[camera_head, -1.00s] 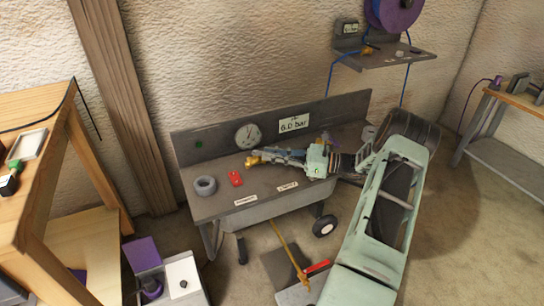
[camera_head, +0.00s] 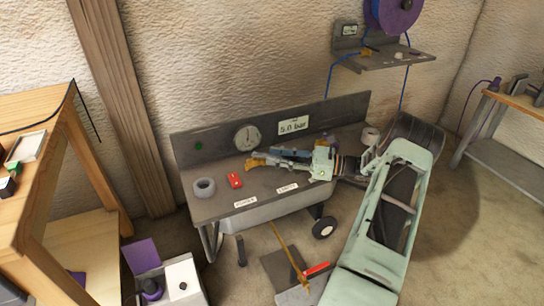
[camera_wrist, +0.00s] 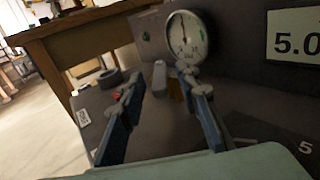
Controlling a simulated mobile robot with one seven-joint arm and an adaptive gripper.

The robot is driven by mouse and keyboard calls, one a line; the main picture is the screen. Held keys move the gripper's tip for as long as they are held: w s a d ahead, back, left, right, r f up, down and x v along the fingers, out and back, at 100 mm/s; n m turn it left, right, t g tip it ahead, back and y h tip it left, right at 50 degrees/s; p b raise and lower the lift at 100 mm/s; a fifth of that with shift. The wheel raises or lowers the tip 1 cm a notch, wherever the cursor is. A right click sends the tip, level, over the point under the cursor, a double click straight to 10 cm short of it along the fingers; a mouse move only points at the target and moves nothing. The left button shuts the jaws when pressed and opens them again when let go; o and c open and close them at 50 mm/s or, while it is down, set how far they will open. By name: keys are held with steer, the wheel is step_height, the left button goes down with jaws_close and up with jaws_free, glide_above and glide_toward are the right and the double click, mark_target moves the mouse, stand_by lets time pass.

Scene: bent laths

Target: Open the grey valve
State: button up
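A grey upright lever-like piece (camera_wrist: 159,76), which may be the grey valve, stands just beyond my fingertips in the wrist view. In the head view a brass fitting (camera_head: 254,162) shows at the tip of my gripper (camera_head: 272,158), over the grey bench top. In the wrist view my gripper (camera_wrist: 160,84) has its two blue fingers spread, with a gap between them and nothing seen clasped. I cannot tell the valve's exact position.
The grey bench (camera_head: 222,205) carries a round gauge (camera_head: 247,137), a sign reading 5.0 bar (camera_head: 293,125), a red piece (camera_head: 234,180) and a grey ring (camera_head: 204,187). A wooden table (camera_head: 40,225) stands left. A shelf (camera_head: 385,60) hangs above right.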

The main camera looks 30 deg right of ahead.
steer(key=v, duration=1)
steer(key=shift+c, duration=0.5)
